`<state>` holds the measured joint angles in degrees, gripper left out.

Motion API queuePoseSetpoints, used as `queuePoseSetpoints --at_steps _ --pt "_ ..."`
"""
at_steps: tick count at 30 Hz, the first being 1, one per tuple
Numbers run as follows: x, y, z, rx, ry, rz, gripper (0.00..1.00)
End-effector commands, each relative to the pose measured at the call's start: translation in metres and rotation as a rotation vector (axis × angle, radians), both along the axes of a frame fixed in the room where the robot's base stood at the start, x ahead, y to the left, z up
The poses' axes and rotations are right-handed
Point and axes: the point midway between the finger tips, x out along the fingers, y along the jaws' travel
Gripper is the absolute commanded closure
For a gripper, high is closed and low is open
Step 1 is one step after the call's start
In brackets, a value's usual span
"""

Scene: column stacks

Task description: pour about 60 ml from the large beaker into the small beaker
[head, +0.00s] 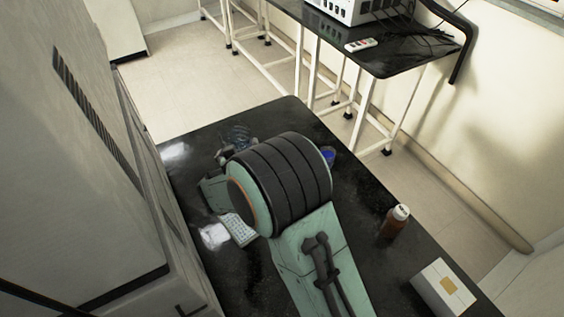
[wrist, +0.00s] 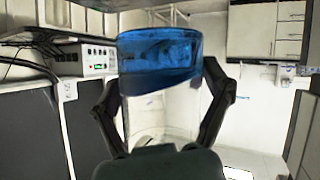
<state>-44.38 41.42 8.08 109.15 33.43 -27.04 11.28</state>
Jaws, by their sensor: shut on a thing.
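In the wrist view my gripper (wrist: 162,90) is shut on a clear beaker with blue liquid (wrist: 160,58), probably the large beaker. The blue fills a broad, slightly slanted band between the fingers. How far the beaker is tilted I cannot tell. In the head view my arm hides most of my gripper. A small patch of blue (head: 328,155) shows at the right of my arm's big joint, probably the same beaker. A clear glass-like shape (head: 238,136) shows beyond the joint on the left. I cannot tell whether it is the small beaker. No stream of liquid is visible.
A brown bottle with a white cap (head: 395,222) and a white box (head: 443,287) stand on the black table (head: 365,195) to the right. A white keypad-like object (head: 239,230) lies left of my arm. A grey cabinet (head: 75,150) borders the table's left side.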

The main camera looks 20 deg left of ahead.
Motion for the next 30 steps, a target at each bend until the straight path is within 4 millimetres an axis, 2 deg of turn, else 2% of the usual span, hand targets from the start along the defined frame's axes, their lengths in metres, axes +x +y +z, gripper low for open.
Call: queuePoseSetpoints --at_steps 5,12,24,30 --pt "0.003 0.016 0.006 0.006 0.0 0.039 0.62" --pt "0.002 0.015 -0.023 0.008 0.004 0.037 0.62" --pt "0.002 0.014 -0.089 0.019 0.008 0.035 0.62" --pt "0.002 0.014 -0.1 0.023 0.006 0.035 0.62"
